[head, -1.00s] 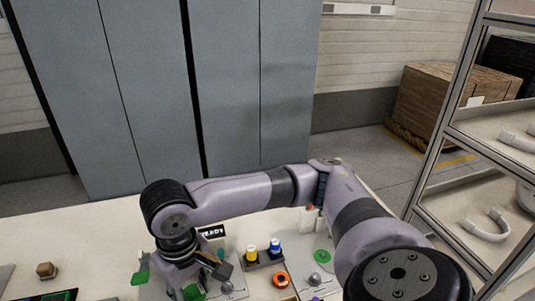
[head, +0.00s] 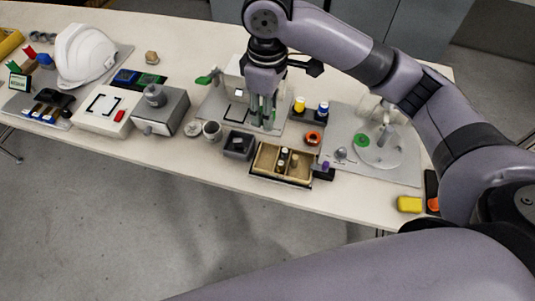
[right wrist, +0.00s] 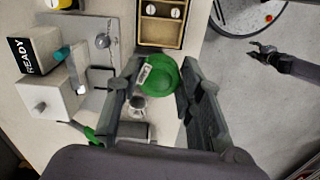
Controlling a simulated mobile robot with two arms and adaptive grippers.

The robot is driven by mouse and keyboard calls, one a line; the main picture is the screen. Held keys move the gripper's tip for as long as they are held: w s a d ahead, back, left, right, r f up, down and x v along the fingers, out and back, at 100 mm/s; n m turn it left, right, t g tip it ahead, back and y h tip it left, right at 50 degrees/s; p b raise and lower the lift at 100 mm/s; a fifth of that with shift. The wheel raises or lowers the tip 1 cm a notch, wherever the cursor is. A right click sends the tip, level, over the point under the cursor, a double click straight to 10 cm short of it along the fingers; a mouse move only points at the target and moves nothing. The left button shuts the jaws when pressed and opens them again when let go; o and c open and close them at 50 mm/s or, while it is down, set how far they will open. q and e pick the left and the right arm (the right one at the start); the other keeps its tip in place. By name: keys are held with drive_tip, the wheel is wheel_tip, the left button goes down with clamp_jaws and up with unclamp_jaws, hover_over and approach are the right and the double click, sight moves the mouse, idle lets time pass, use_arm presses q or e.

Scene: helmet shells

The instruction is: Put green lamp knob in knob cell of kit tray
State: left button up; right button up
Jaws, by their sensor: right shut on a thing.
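My right gripper (right wrist: 158,98) is shut on the green lamp knob (right wrist: 160,73), a round green piece held between its fingers in the right wrist view. In the head view this gripper (head: 263,118) points down over the grey mat, and a bit of green shows between its fingers. The wooden kit tray (head: 254,164) is just in front and to the right of it. Small capped pieces stand in some of its cells. The tray's rim also shows at the top of the right wrist view (right wrist: 139,30). My left gripper (right wrist: 265,48) appears small in the right wrist view; its jaws are unclear.
A dark bin (head: 239,146) stands left of the tray. Yellow (head: 300,105) and blue (head: 322,112) capped pieces and an orange ring (head: 312,138) lie behind it. A green disc (head: 362,140) is on the right mat. A grey box (head: 162,110) stands left.

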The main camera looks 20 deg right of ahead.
hover_over(269, 160)
wheel_tip(269, 160, down, 13)
drive_tip(key=shift+r, duration=0.2)
use_arm(q)
drive_tip(key=shift+s+d+r+p, duration=0.1)
drive_tip(key=shift+s+d+p, duration=0.3)
drive_tip(key=shift+s, duration=0.45)
use_arm(e)
drive_tip(key=shift+f, duration=2.6)
use_arm(q)
drive_tip(key=shift+d, duration=0.1)
use_arm(e)
drive_tip(key=shift+s+a+f, duration=0.1)
drive_tip(key=o, duration=0.6)
use_arm(q)
drive_tip(key=shift+f+b, duration=0.35)
drive_tip(key=shift+b, duration=0.1)
use_arm(e)
wheel_tip(269, 160, up, 12)
drive_tip(key=shift+r, duration=0.1)
use_arm(q)
drive_tip(key=shift+s, duration=0.15)
